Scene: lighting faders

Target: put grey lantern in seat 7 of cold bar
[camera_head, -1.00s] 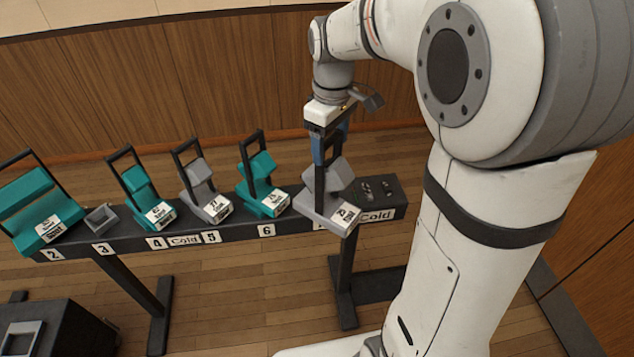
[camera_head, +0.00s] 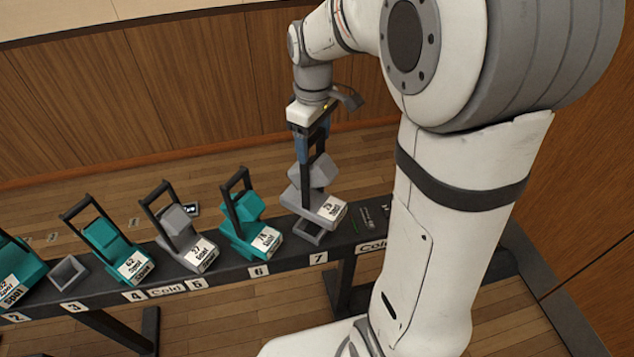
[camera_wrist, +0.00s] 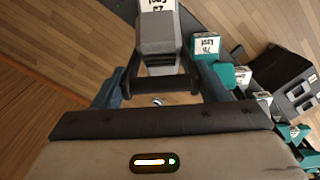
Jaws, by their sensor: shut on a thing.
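My gripper (camera_head: 311,142) is shut on the handle of the grey lantern (camera_head: 316,178), which has a white label on its front. The lantern hangs roughly upright just above seat 7 (camera_head: 307,235) of the cold bar (camera_head: 222,277). Part of the grey seat socket shows beneath the lantern's base; the rest is hidden by it. A small gap seems to show between base and socket, though contact at the back cannot be told. In the wrist view the lantern (camera_wrist: 158,50) and its dark handle lie between my fingers (camera_wrist: 160,88).
Teal lantern 78 (camera_head: 246,226) stands at seat 6, close left of the held lantern. Grey lantern 27 (camera_head: 181,236) and teal lantern 62 (camera_head: 113,246) stand farther left. Seat 3 (camera_head: 68,273) is an empty socket.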

